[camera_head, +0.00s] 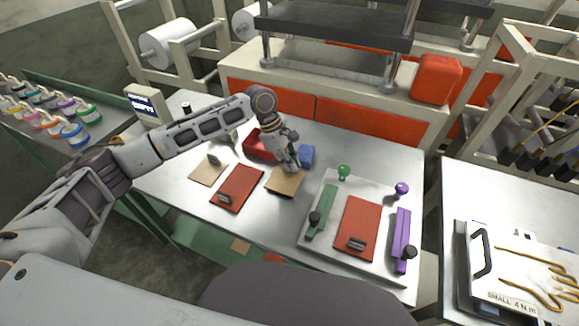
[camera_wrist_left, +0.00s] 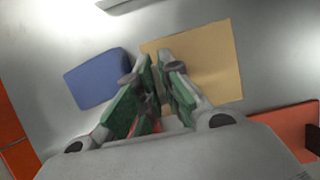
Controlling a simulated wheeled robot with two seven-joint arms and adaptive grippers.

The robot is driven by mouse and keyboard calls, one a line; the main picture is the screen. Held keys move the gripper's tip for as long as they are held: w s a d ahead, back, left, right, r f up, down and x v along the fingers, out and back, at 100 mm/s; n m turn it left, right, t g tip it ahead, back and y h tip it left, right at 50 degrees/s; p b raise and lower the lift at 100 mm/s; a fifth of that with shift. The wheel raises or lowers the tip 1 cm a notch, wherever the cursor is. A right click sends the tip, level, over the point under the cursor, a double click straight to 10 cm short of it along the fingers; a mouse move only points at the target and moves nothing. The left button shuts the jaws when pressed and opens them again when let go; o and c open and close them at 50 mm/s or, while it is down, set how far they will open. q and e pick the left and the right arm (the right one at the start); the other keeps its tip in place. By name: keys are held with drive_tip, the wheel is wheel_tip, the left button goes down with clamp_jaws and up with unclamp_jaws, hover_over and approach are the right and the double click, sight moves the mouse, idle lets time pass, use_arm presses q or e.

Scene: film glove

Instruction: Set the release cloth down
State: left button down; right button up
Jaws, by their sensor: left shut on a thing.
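A tan release cloth (camera_head: 284,182) lies flat at or just above the steel table, in front of the blue block. It also shows in the left wrist view (camera_wrist_left: 208,60), beyond my fingers. My left gripper (camera_head: 293,164) reaches down over the cloth's back edge. In the left wrist view its green-padded fingers (camera_wrist_left: 160,80) are closed together at the cloth, with a small grey piece between them. Whether the cloth touches the table is hard to tell. A second tan sheet (camera_head: 203,173) with a grey tab lies further left. My right gripper is not in view.
A blue block (camera_head: 307,156) and a red tray (camera_head: 259,147) stand close behind the gripper. A red plate (camera_head: 237,190) lies left of the cloth. A pale board (camera_head: 330,238) with a red plate and green and purple bars lies to the right.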

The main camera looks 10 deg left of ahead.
use_arm(q)
drive_tip(key=shift+r+p, duration=0.3)
drive_tip(key=shift+r, duration=4.1)
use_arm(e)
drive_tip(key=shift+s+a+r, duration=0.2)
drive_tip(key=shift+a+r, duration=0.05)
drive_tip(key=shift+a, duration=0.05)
use_arm(q)
drive_tip(key=shift+s+f, duration=0.2)
drive_tip(key=shift+f, duration=0.05)
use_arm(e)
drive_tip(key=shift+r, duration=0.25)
